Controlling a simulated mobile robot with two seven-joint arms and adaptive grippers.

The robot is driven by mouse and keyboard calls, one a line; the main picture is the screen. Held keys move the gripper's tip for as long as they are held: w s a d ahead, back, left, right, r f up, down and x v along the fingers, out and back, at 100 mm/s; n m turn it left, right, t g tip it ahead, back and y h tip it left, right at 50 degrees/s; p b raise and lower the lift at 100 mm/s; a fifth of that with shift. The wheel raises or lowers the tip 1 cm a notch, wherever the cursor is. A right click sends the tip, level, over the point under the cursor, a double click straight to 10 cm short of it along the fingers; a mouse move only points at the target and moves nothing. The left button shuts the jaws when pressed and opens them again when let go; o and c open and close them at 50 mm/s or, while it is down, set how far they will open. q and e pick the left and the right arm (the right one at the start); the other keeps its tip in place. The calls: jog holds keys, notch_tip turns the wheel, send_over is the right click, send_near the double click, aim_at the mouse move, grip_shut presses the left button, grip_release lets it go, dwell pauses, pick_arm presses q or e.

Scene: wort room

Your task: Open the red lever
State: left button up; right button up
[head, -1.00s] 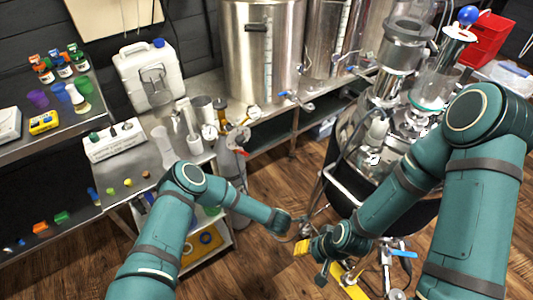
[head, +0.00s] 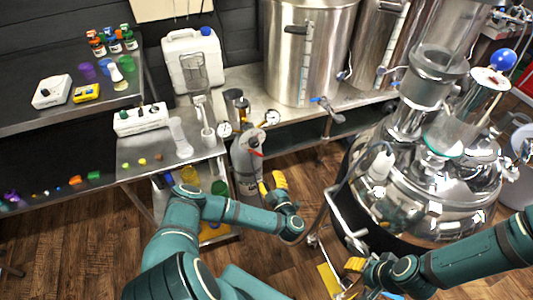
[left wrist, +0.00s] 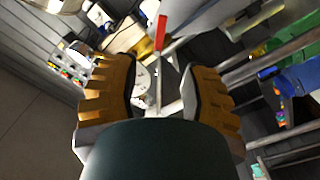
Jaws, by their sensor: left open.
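The red lever (head: 256,153) is a small bar at the top of a grey gas cylinder (head: 247,172). In the left wrist view the red lever (left wrist: 161,34) stands upright beyond my fingers, slightly above the gap. My left gripper (head: 271,184) is open and empty, just right of and below the lever, not touching it. In the wrist view its two yellow fingers (left wrist: 158,85) are spread apart. My right gripper (head: 354,265) is low at the bottom centre right, with a yellow finger showing; its opening is hard to tell.
Two round gauges (head: 272,117) sit by the cylinder top. A steel bench (head: 150,172) with glassware is at left. A kettle tap (head: 325,105) is at upper right. A large shiny vessel (head: 435,195) fills the right.

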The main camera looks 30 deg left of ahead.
aim_at(259, 155)
pick_arm(q)
jog(key=b+x, duration=0.2)
jog(key=x, duration=1.1)
jog(key=shift+b, duration=0.3)
grip_shut()
